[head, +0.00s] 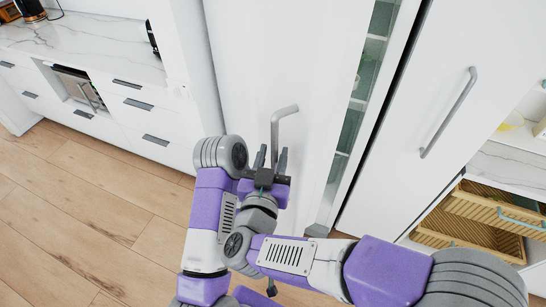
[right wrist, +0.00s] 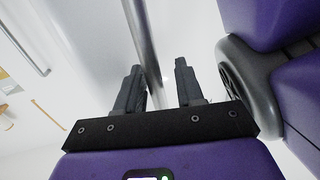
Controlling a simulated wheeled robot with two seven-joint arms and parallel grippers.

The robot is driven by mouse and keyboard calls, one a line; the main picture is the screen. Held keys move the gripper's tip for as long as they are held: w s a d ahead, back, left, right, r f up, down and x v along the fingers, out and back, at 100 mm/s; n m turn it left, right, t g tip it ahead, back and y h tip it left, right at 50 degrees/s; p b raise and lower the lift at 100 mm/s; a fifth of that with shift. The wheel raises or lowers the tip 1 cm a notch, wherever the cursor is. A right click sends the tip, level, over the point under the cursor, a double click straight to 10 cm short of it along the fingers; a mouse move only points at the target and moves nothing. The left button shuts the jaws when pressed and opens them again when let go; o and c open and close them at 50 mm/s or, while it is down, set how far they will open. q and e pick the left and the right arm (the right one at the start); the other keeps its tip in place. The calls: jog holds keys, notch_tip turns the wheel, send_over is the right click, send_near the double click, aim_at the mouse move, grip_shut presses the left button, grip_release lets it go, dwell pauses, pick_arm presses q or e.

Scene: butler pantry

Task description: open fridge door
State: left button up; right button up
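The white fridge door (head: 265,60) stands ajar in the head view, with a strip of glassy shelves (head: 366,75) showing along its right side. Its grey bar handle (head: 284,118) stands out from the front. My right gripper (head: 271,158) is at the lower part of this handle. In the right wrist view the handle bar (right wrist: 143,45) runs down between the two dark fingers of the right gripper (right wrist: 158,85). The fingers are apart, with visible space beside the bar, so it is not clamped. My left gripper is not in view.
A white tall door with its own handle (head: 449,112) stands to the right. Open wooden drawers (head: 470,235) jut out at the lower right. A marble-topped counter (head: 90,45) with drawers is at the left. The wooden floor (head: 90,215) at the left is clear.

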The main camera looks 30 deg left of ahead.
jog(key=v, duration=0.7)
jog(key=shift+s+d, duration=0.15)
jog(key=shift+s, duration=0.15)
